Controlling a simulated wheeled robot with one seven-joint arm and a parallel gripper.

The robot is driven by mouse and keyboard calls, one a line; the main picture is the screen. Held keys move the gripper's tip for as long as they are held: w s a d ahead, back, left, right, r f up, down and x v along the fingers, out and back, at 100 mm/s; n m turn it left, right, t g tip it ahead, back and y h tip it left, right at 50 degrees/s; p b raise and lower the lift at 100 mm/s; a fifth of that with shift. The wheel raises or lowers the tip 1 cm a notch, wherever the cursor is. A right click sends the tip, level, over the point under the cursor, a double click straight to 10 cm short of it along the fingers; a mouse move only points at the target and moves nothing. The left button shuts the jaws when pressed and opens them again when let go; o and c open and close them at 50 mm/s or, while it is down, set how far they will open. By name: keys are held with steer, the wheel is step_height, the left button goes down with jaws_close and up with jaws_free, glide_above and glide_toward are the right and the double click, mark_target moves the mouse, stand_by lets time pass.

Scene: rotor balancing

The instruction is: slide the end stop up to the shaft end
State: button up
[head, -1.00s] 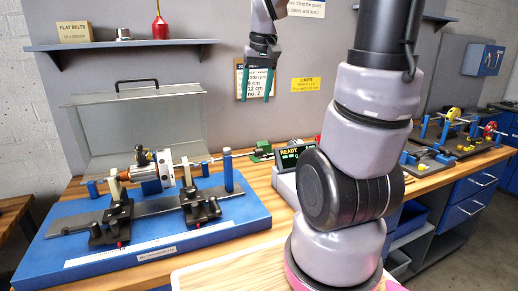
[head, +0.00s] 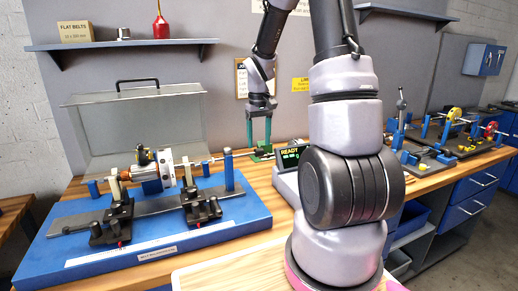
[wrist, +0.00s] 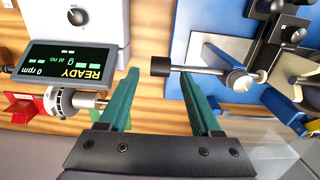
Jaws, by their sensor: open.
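The end stop appears to be a thin rod (head: 240,154) through a blue post (head: 229,170) at the right end of the blue base. In the wrist view it has a black knob (wrist: 160,67) and passes the post's silver top (wrist: 240,78). My gripper (head: 258,146) points down beside the post, green fingers apart. In the wrist view the knob lies between the fingertips in the picture; contact is not visible. The rotor (head: 165,168) sits on its supports left of the post. The gap between the rod and shaft end is too small to judge.
The READY display (head: 290,156) stands just right of my gripper; it also shows in the wrist view (wrist: 68,62). A red-and-silver device (wrist: 60,102) is near the left finger. A grey hinged cover (head: 135,125) stands open behind the rotor. A shelf (head: 120,43) is above.

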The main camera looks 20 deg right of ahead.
steer(key=shift+f, duration=1.7)
jaws_close()
